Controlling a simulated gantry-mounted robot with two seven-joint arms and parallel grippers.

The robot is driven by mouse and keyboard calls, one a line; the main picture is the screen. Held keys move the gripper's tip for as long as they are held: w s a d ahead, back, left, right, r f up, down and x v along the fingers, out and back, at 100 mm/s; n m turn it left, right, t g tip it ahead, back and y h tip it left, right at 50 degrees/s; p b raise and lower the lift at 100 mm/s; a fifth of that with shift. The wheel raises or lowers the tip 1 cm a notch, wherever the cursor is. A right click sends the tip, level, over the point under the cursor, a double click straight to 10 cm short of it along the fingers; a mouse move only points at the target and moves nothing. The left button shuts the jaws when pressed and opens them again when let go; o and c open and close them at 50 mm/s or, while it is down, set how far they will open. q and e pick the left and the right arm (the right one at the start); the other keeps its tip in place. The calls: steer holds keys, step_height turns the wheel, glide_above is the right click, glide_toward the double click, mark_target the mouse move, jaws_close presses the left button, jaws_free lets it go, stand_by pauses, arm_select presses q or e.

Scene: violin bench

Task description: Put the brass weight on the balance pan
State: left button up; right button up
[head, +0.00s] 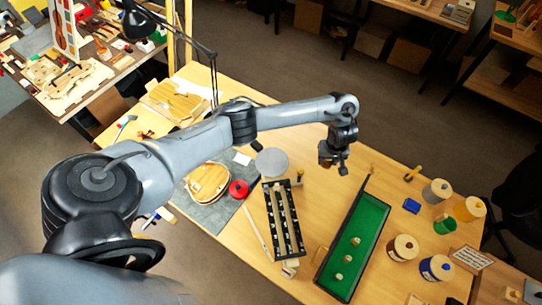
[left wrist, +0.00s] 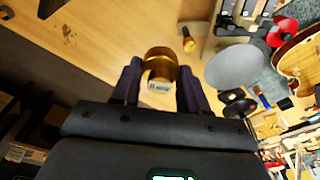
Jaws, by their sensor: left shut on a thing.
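My left gripper (head: 336,160) is above the bench, to the right of the grey balance pan in the head view. In the left wrist view, its two dark fingers (left wrist: 158,85) are shut on the brass weight (left wrist: 159,66), a gold cylinder with a pale label too small to read. The balance pan (head: 271,162) is a flat grey disc, empty on top; it also shows in the left wrist view (left wrist: 232,67), to the right of the weight and apart from it. My right gripper is not in view.
A black rack (head: 284,219) and a green-lined tray (head: 358,238) with several small pieces stand in front. A red round thing (head: 238,189) lies left of the rack. Several jars (head: 403,248) stand at the right. The bench around my gripper is fairly clear.

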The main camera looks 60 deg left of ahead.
arm_select(q)
steer(key=s+a+f+n+p, duration=0.25)
steer(key=s+a, duration=0.25)
steer(key=a, duration=0.3)
steer(key=b, duration=0.4)
glide_above(272, 160)
steer(key=f, duration=0.6)
steer(key=shift+s+d, duration=0.1)
steer(key=shift+d, duration=0.25)
steer(key=shift+f+b, duration=0.35)
steer(key=shift+f, duration=1.7)
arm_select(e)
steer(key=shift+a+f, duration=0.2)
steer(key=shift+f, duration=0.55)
arm_select(q)
steer(key=shift+f, duration=0.15)
steer(key=o, duration=1.2)
